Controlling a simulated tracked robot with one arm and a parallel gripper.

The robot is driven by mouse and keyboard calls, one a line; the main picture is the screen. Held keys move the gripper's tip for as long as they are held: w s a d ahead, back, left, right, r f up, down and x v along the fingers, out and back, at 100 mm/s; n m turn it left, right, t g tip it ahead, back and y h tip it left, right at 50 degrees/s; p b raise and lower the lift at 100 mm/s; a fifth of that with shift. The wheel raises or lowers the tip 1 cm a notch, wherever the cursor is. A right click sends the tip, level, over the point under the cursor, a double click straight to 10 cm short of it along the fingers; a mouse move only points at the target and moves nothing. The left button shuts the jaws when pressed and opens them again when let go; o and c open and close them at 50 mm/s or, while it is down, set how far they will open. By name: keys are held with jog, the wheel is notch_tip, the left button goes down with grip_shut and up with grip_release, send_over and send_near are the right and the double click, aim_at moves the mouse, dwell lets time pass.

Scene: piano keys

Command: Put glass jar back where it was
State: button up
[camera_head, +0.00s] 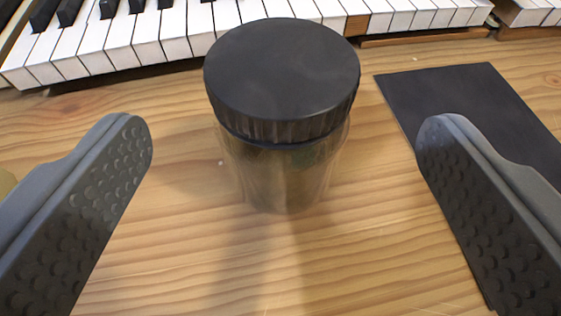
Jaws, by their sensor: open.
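The glass jar (280,170) stands upright on the wooden table, just ahead of my gripper. It has a wide black ribbed lid (282,70) and a clear body through which the wood shows. My gripper (284,150) is open and empty, with one grey textured finger on the left and one on the right. The jar is between the lines of the two fingers and a little beyond their tips, with clear gaps on both sides. Neither finger touches it.
A row of piano keys (150,35) runs along the back, behind the jar; one key has a bare wood front. A flat black sheet (470,105) lies at the right, partly behind the right finger. The wooden table (180,255) is clear around the jar.

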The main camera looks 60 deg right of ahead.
jog(key=shift+v, duration=1.45)
jog(key=w+a+r+n+t+y, duration=0.2)
jog(key=w+a+r+t+y, duration=0.3)
jog(key=r, duration=0.6)
jog(key=w+a+r+n+t+y, duration=0.1)
jog(key=w+a+r+t, duration=0.2)
jog(key=w+a+r, duration=0.6)
jog(key=s+a+r+n+t+y, duration=0.1)
jog(key=s+a+r+n+y, duration=0.3)
jog(key=r, duration=0.5)
jog(key=s+a+r+n+t+y, duration=0.1)
jog(key=s+a+r, duration=0.1)
jog(key=a+r, duration=0.5)
jog(key=s+a+r+n+g+y, duration=0.1)
jog(key=s+a+r+n, duration=0.2)
jog(key=s+r, duration=1.4)
jog(key=shift+n, duration=0.7)
jog(key=shift+a, duration=0.1)
